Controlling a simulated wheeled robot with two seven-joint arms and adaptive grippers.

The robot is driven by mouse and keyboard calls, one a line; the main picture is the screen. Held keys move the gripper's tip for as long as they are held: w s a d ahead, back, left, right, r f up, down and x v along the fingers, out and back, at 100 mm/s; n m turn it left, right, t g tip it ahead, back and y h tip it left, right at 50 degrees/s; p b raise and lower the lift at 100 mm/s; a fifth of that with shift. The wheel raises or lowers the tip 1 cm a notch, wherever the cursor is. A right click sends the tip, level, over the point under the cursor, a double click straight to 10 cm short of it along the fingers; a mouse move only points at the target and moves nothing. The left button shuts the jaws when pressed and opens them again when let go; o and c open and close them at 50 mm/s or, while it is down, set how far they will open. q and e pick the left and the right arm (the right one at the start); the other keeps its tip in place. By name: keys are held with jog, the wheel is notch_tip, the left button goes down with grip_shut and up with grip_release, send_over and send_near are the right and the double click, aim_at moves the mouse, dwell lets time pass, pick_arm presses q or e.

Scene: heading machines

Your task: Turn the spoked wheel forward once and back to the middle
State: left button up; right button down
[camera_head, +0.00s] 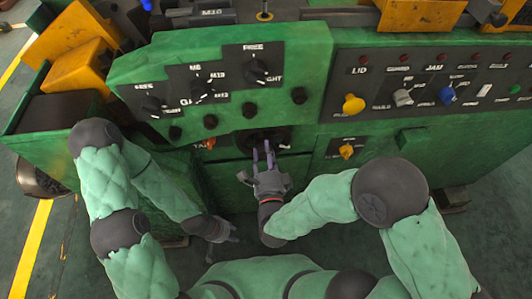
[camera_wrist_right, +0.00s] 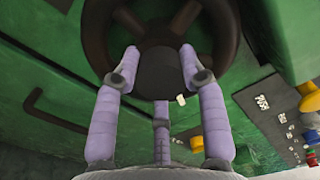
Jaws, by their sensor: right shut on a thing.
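The spoked wheel (camera_head: 247,142) is dark and sits low on the front of the green machine in the head view, partly hidden by my right gripper (camera_head: 263,150). In the right wrist view the wheel (camera_wrist_right: 95,38) fills the top middle, with a dark rim, brownish spokes, a round hub and a small pale mark. My right gripper (camera_wrist_right: 158,62) has its purple fingers on either side of the hub, shut on the wheel. A third finger shows below the hub. My left gripper (camera_head: 222,238) hangs low in front of the machine, away from the wheel, its fingers apart and empty.
Above the wheel is a panel with black knobs (camera_head: 255,72). A yellow knob (camera_head: 353,104) and a blue knob (camera_head: 447,95) are to the right. A dark handle (camera_wrist_right: 52,112) shows on the green front. Dark floor lies below.

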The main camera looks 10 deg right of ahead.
jog(key=shift+s+a+f, duration=0.1)
jog(key=shift+a, duration=0.15)
dwell(0.3)
jog(key=c, duration=1)
grip_release()
jog(key=shift+o, duration=1.4)
jog(key=shift+a, duration=0.15)
jog(key=s, duration=1.2)
jog(key=shift+w, duration=0.1)
